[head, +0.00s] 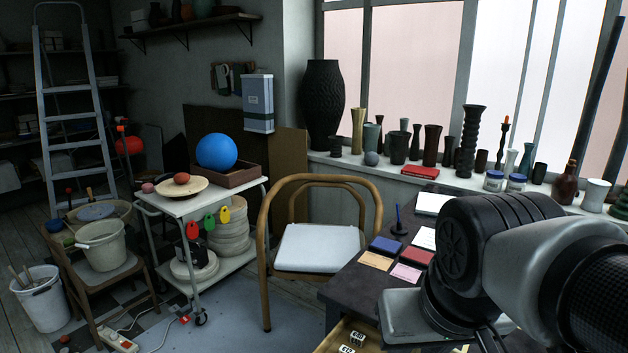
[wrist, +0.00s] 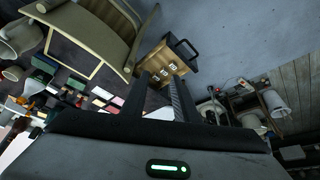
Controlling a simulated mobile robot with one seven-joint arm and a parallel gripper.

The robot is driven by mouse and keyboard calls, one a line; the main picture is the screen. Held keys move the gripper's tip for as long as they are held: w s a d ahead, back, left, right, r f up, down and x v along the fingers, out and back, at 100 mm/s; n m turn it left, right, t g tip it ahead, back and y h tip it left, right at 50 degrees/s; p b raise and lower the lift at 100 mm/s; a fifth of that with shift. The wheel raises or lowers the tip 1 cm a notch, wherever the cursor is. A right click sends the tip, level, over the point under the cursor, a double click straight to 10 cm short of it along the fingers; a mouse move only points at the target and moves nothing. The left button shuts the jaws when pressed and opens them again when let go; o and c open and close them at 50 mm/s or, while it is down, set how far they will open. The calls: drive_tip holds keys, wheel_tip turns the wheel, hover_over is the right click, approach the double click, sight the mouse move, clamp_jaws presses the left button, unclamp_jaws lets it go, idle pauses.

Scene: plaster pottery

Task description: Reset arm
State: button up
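My arm (head: 560,270) fills the lower right of the head view, in front of the dark desk. My gripper (wrist: 160,82) shows in the wrist view with its two dark fingers apart and nothing visibly held between them. Its fingertips are not seen in the head view. Beyond the fingers in the wrist view is a wooden drawer (wrist: 151,64) with a dark handle and small white-marked blocks in it. The drawer also shows pulled out at the bottom of the head view (head: 331,343), partly cut off.
The dark desk (head: 345,290) holds coloured cards and a pen stand. A wooden chair (head: 264,235) stands left of it. A white trolley (head: 215,196) carries a plate and a blue ball (head: 216,151). Vases line the windowsill. Floor between trolley and chair is clear.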

wheel_tip(320, 180, up, 22)
drive_tip(key=s+t+p, duration=0.1)
drive_tip(key=p, duration=2)
drive_tip(key=shift+d+p, duration=0.35)
drive_tip(key=shift+d, duration=0.1)
